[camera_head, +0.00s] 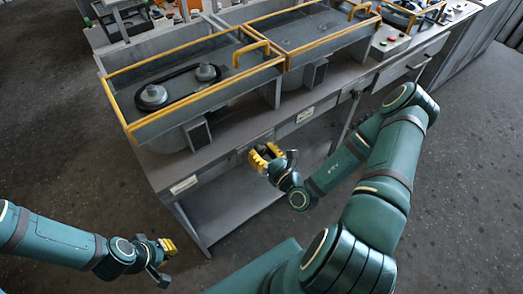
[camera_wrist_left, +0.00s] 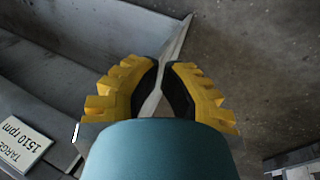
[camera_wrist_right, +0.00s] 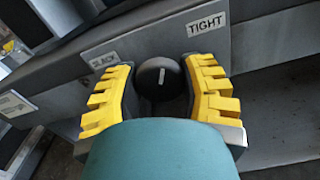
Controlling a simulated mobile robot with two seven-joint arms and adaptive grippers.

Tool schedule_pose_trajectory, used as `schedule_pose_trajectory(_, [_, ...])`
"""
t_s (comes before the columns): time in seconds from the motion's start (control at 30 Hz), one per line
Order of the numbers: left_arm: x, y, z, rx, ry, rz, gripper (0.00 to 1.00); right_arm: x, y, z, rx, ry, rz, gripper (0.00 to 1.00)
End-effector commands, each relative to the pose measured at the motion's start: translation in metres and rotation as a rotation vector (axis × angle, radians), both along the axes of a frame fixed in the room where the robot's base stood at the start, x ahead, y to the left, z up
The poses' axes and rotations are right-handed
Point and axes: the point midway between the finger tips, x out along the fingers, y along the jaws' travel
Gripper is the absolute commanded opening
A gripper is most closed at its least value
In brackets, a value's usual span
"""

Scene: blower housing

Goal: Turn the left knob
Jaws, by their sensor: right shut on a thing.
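A round black knob (camera_wrist_right: 159,78) with a pale pointer line sits on the bench's front face, between a left label that seems to read SLACK (camera_wrist_right: 104,61) and a TIGHT label (camera_wrist_right: 208,23). My right gripper (camera_wrist_right: 160,72) is shut on this knob, its yellow fingers at either side. In the head view my right gripper (camera_head: 262,156) is at the bench's front edge and hides the knob. My left gripper (camera_head: 169,246) is low at the left, apart from the bench; in the left wrist view (camera_wrist_left: 162,68) its fingertips nearly meet with nothing held.
The grey bench (camera_head: 215,148) carries yellow-railed trays; the left one holds a black belt (camera_head: 180,84) around two pulleys. A speed label (camera_wrist_left: 22,141) reads TARGET 1510 rpm. Buttons (camera_head: 392,38) sit farther right. The floor (camera_head: 85,150) left of the bench is clear.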

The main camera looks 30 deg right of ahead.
Motion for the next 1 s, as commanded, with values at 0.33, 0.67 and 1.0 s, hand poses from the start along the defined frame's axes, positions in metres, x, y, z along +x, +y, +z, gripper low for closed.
schedule_pose_trajectory(0.33, [0.010,0.002,0.036,0.005,-0.022,0.017,0.00,0.000,0.000,0.004,0.226,0.020,-0.001,0.08])
schedule_pose_trajectory(0.67, [0.021,0.004,0.066,0.011,-0.046,0.036,0.00,0.000,0.000,0.003,0.538,0.043,-0.001,0.07])
schedule_pose_trajectory(1.0, [0.022,0.005,0.086,0.009,-0.051,0.040,0.00,0.000,-0.001,0.001,0.816,0.064,-0.001,0.07])
